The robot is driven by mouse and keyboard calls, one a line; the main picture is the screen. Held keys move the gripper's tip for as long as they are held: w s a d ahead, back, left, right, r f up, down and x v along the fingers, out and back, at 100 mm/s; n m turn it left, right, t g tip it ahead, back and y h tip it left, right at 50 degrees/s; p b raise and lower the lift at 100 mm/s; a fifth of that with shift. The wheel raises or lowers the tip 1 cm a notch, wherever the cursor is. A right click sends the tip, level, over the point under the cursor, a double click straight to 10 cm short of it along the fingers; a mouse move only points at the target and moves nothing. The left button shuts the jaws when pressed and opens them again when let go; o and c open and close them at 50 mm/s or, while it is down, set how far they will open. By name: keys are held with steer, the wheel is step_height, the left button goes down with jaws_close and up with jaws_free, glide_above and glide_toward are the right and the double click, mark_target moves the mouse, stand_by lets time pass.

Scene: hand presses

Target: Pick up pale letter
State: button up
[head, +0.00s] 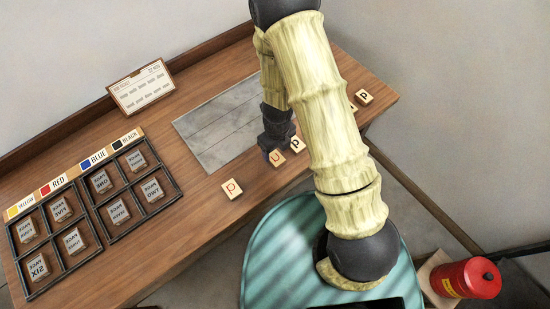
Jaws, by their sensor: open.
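Several pale wooden letter tiles lie on the brown table. One tile with a red P (232,188) lies alone near the front edge. A tile with a dark letter that looks like U (277,158) and another small tile (297,145) lie close to my gripper. A tile with a dark P (363,97) lies at the right, beside one partly hidden by my arm. I cannot tell which tile is the pale letter. My gripper (270,152) points down just behind the U tile, over or near the grey plate's edge. It is open; its fingertips are small and dark, so contact is unclear.
A grey slatted plate (215,125) lies mid-table. A dark compartment tray (85,218) with labelled blocks stands at the left, below a colour-word strip (72,175). A card (141,88) leans at the back. A red canister (467,279) stands at lower right.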

mark_target(275, 158)
steer(key=f, duration=0.4)
steer(key=shift+a+f, duration=0.2)
steer(key=shift+f, duration=0.2)
steer(key=shift+c, duration=0.3)
steer(key=c, duration=1)
